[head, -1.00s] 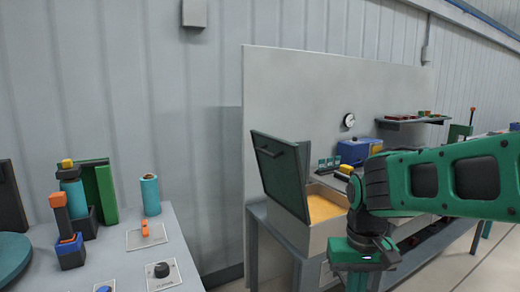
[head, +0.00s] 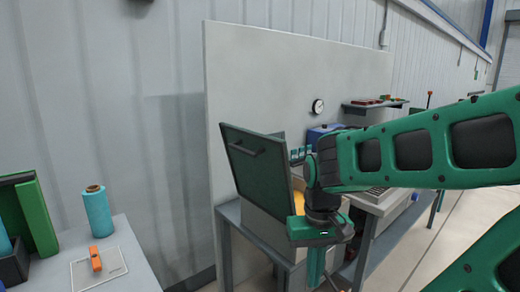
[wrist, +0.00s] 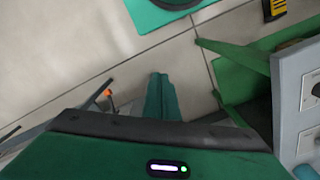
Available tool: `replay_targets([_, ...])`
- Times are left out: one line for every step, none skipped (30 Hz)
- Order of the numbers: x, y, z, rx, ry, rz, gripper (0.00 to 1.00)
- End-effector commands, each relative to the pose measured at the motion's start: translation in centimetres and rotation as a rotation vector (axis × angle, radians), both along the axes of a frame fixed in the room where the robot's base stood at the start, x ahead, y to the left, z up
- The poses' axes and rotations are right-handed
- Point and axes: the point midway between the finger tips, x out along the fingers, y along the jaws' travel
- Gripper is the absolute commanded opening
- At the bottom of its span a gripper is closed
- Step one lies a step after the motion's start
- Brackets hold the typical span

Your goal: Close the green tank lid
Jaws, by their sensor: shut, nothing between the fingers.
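The green tank lid (head: 252,172) stands open and nearly upright in the head view, a dark green panel with a bar handle (head: 247,148) near its top. The tank below it holds something yellow (head: 298,188), and its front is largely hidden by my arm. My gripper (head: 316,272) points down in front of the tank, just right of the lid in the picture. It looks apart from the lid. In the wrist view my gripper (wrist: 160,98) shows its green fingers together and empty above the floor. The lid cannot be made out for sure there.
A grey table at left bears a teal cylinder (head: 97,211), an orange switch (head: 95,258) and a green panel (head: 37,215). A gauge (head: 318,106) hangs on the back panel. A blue box (head: 322,132) stands behind my arm. Open floor (head: 425,245) lies at right.

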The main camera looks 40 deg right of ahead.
Motion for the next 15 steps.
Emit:
replay_targets([0.0,0.0,0.0,0.0,0.0,0.0,0.0])
replay_targets([-0.6,0.0,0.2,0.0,-0.004,0.002,0.0])
replay_targets([-1.0,-0.1,0.4,-0.002,-0.009,0.004,0.0])
replay_targets([-1.0,-0.2,0.4,-0.004,-0.006,0.005,0.0])
replay_targets([-0.8,-0.4,0.3,-0.006,0.0,0.008,0.0])
replay_targets([-0.5,-0.6,0.2,-0.01,0.01,0.014,0.0])
replay_targets([-0.1,-0.9,0.0,-0.015,0.021,0.019,0.0])
replay_targets([0.3,-1.2,-0.2,-0.022,0.032,0.028,0.0])
replay_targets([0.9,-1.6,-0.5,-0.035,0.051,0.038,0.0])
replay_targets([1.3,-2.0,-0.8,-0.046,0.069,0.047,0.0])
replay_targets([1.8,-2.4,-1.0,-0.06,0.085,0.056,0.0])
replay_targets([2.5,-3.1,-1.3,-0.082,0.109,0.069,0.0])
replay_targets([2.9,-3.5,-1.6,-0.1,0.128,0.079,0.0])
replay_targets([3.5,-4.0,-1.9,-0.121,0.146,0.09,0.0])
replay_targets([4.1,-4.6,-2.2,-0.15,0.171,0.103,0.0])
